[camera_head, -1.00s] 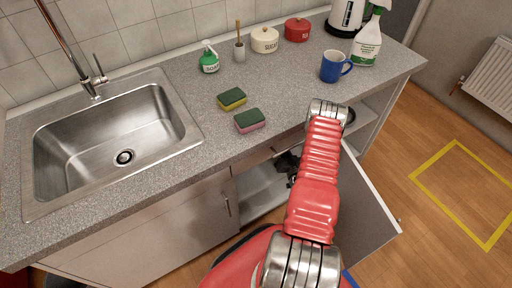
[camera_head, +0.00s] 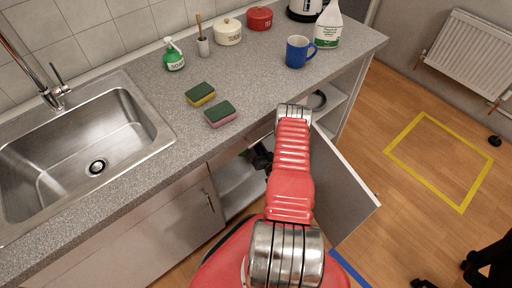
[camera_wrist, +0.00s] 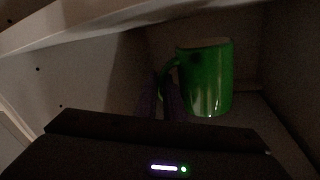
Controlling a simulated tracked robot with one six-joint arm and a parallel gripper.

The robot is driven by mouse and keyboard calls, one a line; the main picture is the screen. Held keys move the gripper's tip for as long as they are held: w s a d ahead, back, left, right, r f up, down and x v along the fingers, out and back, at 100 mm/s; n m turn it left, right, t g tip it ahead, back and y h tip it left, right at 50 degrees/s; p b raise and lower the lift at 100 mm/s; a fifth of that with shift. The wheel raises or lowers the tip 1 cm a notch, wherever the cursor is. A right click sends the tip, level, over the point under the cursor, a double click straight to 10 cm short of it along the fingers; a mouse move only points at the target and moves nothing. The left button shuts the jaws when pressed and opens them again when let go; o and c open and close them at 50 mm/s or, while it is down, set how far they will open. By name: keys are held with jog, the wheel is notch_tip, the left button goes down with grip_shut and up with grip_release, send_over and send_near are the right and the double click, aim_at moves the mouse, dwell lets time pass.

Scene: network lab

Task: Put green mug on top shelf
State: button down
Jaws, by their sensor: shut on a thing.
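The green mug (camera_wrist: 205,78) shows in the wrist view inside the dim cabinet, upright, with its handle to the left. My gripper (camera_wrist: 164,98) has its dark fingers shut on the handle side of the mug. I cannot tell whether the mug's base touches the surface below it. A pale shelf or panel edge (camera_wrist: 90,22) runs across above the mug. In the head view my arm reaches into the open cabinet under the counter, and the mug is hidden there.
The cabinet door (camera_head: 338,190) stands open to the right of my arm. The counter (camera_head: 250,85) above holds a blue mug (camera_head: 298,52), two sponges, a soap bottle (camera_head: 173,55), pots and a spray bottle (camera_head: 327,25). Floor at the right is clear inside a yellow outline (camera_head: 398,130).

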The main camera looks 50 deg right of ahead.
jog(key=shift+f, duration=1.95)
jog(key=c, duration=1.9)
grip_release()
jog(key=shift+f, duration=0.1)
jog(key=shift+o, duration=0.2)
jog(key=v, duration=1.2)
